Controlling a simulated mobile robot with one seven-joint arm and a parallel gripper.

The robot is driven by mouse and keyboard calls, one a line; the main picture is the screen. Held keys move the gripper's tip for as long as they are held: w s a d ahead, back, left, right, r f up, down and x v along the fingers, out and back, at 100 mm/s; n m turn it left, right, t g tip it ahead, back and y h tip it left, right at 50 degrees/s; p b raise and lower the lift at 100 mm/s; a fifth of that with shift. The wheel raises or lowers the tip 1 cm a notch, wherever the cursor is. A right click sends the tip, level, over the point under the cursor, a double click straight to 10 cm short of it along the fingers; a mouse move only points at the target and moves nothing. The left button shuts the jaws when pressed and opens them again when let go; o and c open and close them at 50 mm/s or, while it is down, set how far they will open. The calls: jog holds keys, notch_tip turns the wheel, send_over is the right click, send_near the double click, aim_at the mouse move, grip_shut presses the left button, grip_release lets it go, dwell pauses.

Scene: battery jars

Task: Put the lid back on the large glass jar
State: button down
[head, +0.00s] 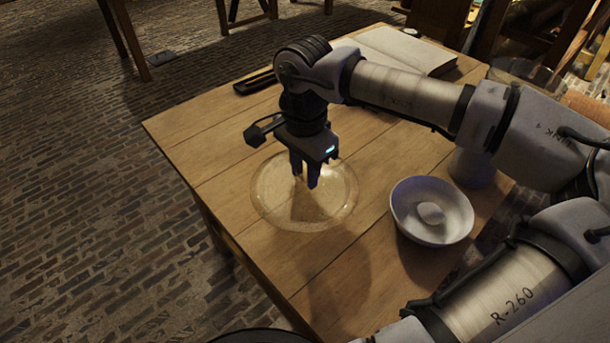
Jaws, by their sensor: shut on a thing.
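A round clear glass lid (273,197) with a pale rim shows at the middle of the table. My gripper (306,183) points straight down over its centre, with its two fingers close together. The fingers are shut on the lid, at its middle; the grasped part is mostly hidden between them. I cannot tell whether the lid touches the table or hangs just above it. A large clear glass rim (527,73) shows at the back right, beyond my arm. It looks like the large glass jar, but its lower part is hidden behind my arm.
A white bowl (408,222) holding a pale lump stands to the right. A grey cylindrical vessel (472,168) stands behind it, partly under my arm. An open book (393,47) and a dark narrow tray (256,82) lie at the back. The table's left side (195,150) is clear.

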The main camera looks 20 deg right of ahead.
aim_at(305, 168)
notch_tip(305, 168, up, 12)
jog(key=p, duration=0.6)
jog(key=shift+f, duration=0.1)
